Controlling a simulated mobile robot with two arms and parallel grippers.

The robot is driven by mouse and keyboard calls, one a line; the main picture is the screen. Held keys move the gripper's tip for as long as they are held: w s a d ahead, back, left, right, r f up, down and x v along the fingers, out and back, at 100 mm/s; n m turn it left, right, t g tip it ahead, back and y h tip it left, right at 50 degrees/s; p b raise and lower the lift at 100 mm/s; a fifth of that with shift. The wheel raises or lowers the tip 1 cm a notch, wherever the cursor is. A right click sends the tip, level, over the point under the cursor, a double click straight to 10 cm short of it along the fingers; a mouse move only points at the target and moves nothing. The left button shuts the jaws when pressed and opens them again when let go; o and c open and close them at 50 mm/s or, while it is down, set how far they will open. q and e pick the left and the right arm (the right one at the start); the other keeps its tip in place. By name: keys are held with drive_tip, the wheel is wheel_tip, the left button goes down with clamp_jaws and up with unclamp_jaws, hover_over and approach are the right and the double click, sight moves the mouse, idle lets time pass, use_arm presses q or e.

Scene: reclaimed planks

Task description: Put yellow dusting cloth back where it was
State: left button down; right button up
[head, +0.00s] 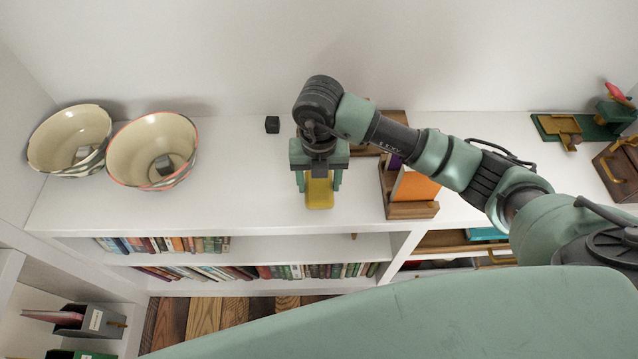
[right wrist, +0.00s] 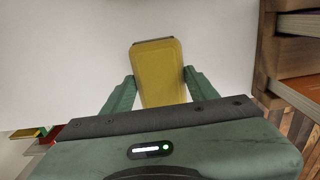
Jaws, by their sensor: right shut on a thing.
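The yellow dusting cloth (head: 319,193) is a flat yellow block-like piece at the white shelf top, just below my right gripper (head: 319,180) in the head view. My right gripper points down and is shut on the cloth. In the right wrist view the cloth (right wrist: 158,72) sits between the two green fingers of the gripper (right wrist: 158,88). I cannot tell whether the cloth touches the shelf top. My left gripper is not in view.
Two patterned bowls (head: 155,150) stand on the left of the white shelf top (head: 250,190). A wooden holder (head: 412,210) with an orange book (head: 415,186) stands close on the right.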

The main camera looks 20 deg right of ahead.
sight(319, 185)
drive_tip(key=shift+f, duration=0.85)
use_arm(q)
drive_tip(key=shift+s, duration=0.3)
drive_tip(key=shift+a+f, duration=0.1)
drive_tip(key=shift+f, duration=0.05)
use_arm(e)
drive_tip(key=shift+f, duration=0.1)
drive_tip(key=o, duration=1.2)
drive_tip(key=shift+r+p, duration=0.4)
drive_tip(key=shift+r, duration=0.25)
use_arm(q)
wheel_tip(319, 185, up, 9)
drive_tip(key=p, duration=0.8)
use_arm(e)
wheel_tip(319, 185, up, 11)
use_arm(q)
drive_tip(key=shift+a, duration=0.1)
